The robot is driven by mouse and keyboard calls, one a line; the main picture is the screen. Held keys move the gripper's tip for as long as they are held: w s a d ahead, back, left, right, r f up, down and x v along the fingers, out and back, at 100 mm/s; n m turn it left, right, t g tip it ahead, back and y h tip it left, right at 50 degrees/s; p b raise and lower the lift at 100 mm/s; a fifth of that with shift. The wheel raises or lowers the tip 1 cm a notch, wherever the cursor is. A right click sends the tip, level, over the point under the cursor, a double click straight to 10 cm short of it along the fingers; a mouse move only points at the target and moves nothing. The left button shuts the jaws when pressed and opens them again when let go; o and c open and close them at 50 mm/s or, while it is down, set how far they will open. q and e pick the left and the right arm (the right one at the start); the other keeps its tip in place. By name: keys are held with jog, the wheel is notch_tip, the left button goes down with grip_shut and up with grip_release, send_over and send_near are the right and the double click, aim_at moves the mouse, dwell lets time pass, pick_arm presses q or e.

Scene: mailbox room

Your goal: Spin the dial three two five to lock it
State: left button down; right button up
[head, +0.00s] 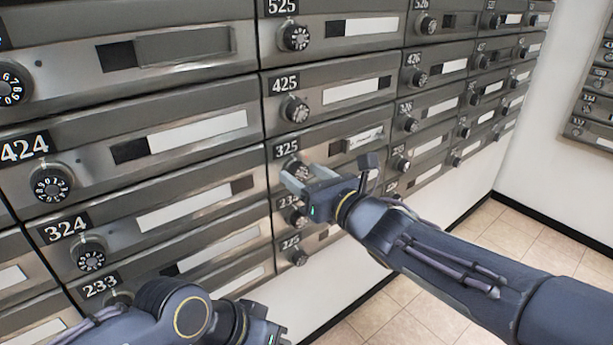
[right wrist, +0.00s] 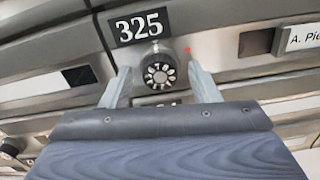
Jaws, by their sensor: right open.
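The black dial of box 325 (right wrist: 160,70), with white digits round its face, sits below the 325 label (right wrist: 139,27) in the right wrist view. In the head view the dial (head: 297,167) is partly hidden by my right gripper (head: 300,182). That gripper is open, with one finger on each side of the dial in the right wrist view and a visible gap at both sides. A small red dot shows on the panel right of the dial. My left arm is low in the head view; its gripper is at the bottom edge, mostly cut off.
Rows of grey metal boxes with similar dials fill the wall, including 425 (head: 295,109) above and 225 (head: 298,257) below. Box 324 (head: 92,258) is to the left. The tiled floor (head: 480,225) at the right is clear.

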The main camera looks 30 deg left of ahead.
jog(key=shift+c, duration=0.3)
jog(key=c, duration=0.9)
jog(key=shift+c, duration=0.2)
jog(key=shift+m, duration=0.3)
